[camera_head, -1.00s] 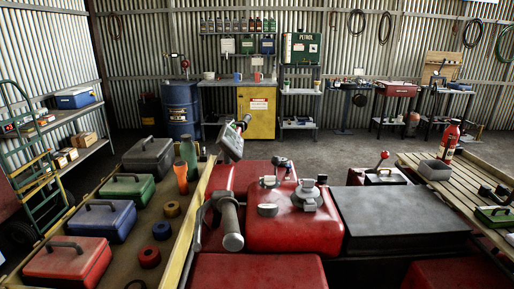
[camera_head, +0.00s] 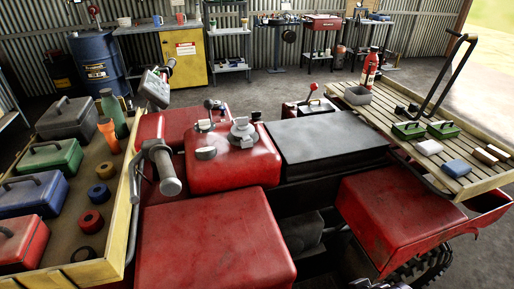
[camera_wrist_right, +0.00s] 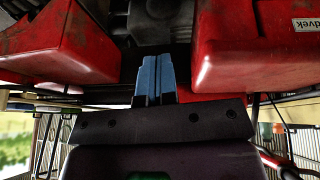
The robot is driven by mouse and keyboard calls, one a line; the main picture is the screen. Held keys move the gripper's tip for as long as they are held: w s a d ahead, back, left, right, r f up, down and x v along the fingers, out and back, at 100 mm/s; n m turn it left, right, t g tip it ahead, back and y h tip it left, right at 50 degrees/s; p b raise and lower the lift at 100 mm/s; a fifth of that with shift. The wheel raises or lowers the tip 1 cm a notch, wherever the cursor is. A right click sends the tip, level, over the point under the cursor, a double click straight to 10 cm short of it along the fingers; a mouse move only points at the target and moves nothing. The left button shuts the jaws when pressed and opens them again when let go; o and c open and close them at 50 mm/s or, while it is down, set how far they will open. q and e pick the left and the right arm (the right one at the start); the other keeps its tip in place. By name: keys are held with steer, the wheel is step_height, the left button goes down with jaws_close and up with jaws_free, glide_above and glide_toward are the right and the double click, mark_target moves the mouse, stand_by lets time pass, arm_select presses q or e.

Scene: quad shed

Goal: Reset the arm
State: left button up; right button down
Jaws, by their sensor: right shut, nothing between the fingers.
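My right gripper (camera_wrist_right: 154,80) shows in the right wrist view. Its two blue fingers lie side by side, shut, with nothing between them. Red bodywork of the quad stands beyond the fingers, one block (camera_wrist_right: 62,45) at the upper left and one (camera_wrist_right: 250,52) at the upper right. A dark gap lies between these blocks. I cannot tell how far the fingertips are from the bodywork. Neither gripper shows in the head view, and my left gripper is in no frame.
The red quad (camera_head: 215,240) fills the middle of the head view, with a black seat (camera_head: 325,140). A left rack (camera_head: 60,245) carries toolboxes, bottles and tape rolls. A slatted right rack (camera_head: 398,122) carries small boxes and a fire extinguisher (camera_head: 370,68). Shelves and a blue drum (camera_head: 97,58) stand behind.

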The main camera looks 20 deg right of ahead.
steer(key=w+f+t, duration=0.5)
steer(key=f+t, duration=0.1)
steer(key=f, duration=0.2)
steer(key=shift+w+f+n+t+y, duration=0.3)
steer(key=shift+w+n, duration=0.05)
steer(key=shift+n, duration=0.05)
steer(key=shift+a, duration=0.1)
stand_by(0.6)
